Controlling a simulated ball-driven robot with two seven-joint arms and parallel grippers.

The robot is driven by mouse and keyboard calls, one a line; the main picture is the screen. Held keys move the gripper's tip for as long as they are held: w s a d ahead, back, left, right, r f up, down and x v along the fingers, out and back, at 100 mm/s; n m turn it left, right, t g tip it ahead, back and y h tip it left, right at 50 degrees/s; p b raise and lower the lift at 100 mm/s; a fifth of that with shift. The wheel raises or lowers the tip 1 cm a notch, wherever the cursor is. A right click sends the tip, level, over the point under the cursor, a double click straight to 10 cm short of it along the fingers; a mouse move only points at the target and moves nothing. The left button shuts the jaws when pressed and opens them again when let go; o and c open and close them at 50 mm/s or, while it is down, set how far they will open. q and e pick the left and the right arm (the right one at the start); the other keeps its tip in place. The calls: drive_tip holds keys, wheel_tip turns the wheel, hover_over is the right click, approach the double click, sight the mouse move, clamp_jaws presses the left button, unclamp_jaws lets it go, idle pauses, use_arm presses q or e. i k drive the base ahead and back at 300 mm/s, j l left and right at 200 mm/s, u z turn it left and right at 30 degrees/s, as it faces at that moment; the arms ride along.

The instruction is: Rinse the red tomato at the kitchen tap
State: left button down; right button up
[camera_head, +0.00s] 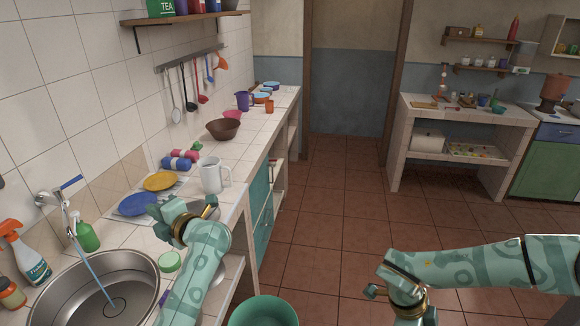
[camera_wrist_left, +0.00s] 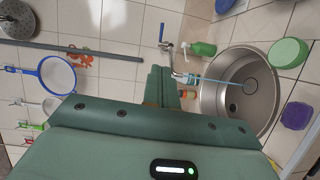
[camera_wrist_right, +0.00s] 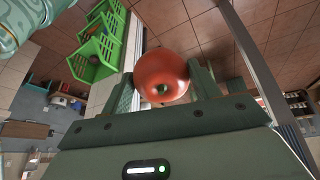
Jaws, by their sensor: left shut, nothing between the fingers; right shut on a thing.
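The red tomato (camera_wrist_right: 162,72) is held between the fingers of my right gripper (camera_wrist_right: 160,88) in the right wrist view. It does not show in the head view, where my right forearm bends down at the bottom edge. The tap (camera_head: 52,198), with a blue lever (camera_head: 72,182), runs a thin stream of water into the round steel sink (camera_head: 148,268). The tap (camera_wrist_left: 168,47) and sink (camera_wrist_left: 210,98) also show in the left wrist view. My left gripper (camera_head: 168,212) is shut and empty above the counter, right of the tap.
A white mug (camera_head: 211,176), a blue plate (camera_head: 138,204) and a yellow plate (camera_head: 160,181) stand beyond my left gripper. A green soap bottle (camera_head: 87,234) and a spray bottle (camera_head: 30,258) flank the sink. A green tub (camera_head: 263,311) lies below the counter edge. Open floor is at right.

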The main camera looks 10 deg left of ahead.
sight(57, 190)
drive_tip(key=i+j, duration=0.1)
drive_tip(key=j, duration=0.3)
drive_tip(key=i+j, duration=0.1)
drive_tip(key=j, duration=0.3)
drive_tip(key=i+j, duration=0.15)
drive_tip(key=j, duration=0.2)
